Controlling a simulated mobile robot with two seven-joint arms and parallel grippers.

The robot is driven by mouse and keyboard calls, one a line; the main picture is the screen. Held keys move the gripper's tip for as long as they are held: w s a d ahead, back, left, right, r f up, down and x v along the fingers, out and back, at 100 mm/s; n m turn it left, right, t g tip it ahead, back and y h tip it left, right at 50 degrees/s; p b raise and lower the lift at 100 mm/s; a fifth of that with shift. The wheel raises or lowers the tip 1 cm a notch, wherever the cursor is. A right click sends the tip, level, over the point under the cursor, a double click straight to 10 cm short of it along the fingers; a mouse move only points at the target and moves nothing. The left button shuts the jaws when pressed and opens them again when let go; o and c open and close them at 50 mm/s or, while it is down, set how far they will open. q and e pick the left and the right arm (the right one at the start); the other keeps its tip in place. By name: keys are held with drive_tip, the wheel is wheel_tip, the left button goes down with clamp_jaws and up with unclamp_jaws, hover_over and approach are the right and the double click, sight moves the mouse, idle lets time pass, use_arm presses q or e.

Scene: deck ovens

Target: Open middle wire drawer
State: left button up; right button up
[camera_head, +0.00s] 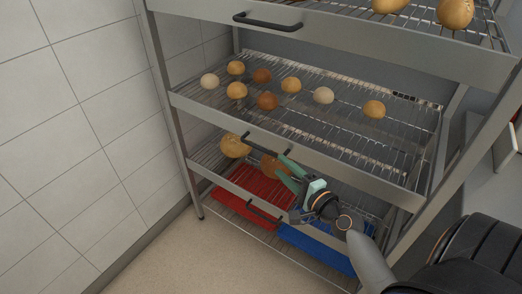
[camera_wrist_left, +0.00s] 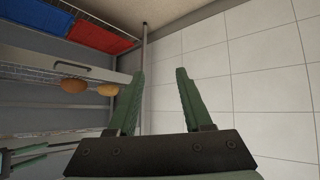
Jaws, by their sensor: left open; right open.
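The middle wire drawer (camera_head: 350,166) is a metal-fronted rack shelf holding several small round breads. Its dark bar handle (camera_head: 262,141) is on the front, left of centre. My right gripper (camera_head: 283,168) reaches in from the right, open, with its green fingers at and just below the right end of that handle. I cannot tell whether a finger touches the bar. My left gripper (camera_wrist_left: 160,74) is open and empty in the left wrist view, in front of the tiled wall; it does not show in the head view.
The top drawer (camera_head: 350,38) and lower drawer (camera_head: 228,184) have similar dark handles. Larger round loaves (camera_head: 234,146) sit on the lower drawer. Red (camera_head: 250,183) and blue (camera_head: 315,250) items lie low in the rack. A tiled wall (camera_head: 75,130) stands left; floor in front is clear.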

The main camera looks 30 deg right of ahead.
sight(262, 149)
drive_tip(key=w, duration=0.7)
drive_tip(key=w+f, duration=0.1)
drive_tip(key=w, duration=0.2)
drive_tip(key=shift+w+a, duration=0.1)
drive_tip(key=shift+w, duration=0.2)
drive_tip(key=shift+c, duration=0.4)
clamp_jaws()
idle(0.6)
